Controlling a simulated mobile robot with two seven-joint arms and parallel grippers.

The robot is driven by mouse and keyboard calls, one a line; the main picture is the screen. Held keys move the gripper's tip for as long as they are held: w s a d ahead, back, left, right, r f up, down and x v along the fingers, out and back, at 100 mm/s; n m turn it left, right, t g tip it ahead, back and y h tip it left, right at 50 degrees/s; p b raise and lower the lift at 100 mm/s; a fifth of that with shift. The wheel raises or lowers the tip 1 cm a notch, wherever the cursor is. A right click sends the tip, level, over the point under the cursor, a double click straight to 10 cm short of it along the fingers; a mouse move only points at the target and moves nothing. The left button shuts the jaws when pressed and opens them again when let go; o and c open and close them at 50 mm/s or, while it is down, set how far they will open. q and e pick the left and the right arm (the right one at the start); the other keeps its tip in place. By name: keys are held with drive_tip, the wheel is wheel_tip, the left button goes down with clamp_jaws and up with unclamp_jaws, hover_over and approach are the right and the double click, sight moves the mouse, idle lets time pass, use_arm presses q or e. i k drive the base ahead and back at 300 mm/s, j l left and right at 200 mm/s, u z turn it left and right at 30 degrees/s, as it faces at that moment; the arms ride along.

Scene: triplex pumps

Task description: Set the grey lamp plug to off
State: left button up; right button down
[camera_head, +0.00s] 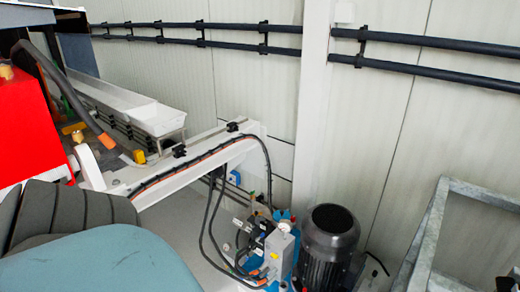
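I cannot make out a grey lamp plug for certain in the head view. A grey box (282,252) sits on the pump unit at the lower middle, with dark cables and small fittings beside it; I cannot tell whether it is linked to the lamp. Neither of my grippers is in view.
A dark ribbed motor (330,245) stands right of the grey box. A white beam (195,163) with cables crosses the middle. A galvanized metal frame (427,235) stands at right, a red housing (22,125) at left. Dark pipes (240,44) run along the wall.

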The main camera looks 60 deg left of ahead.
sight(258, 219)
drive_tip(key=u, duration=1.65)
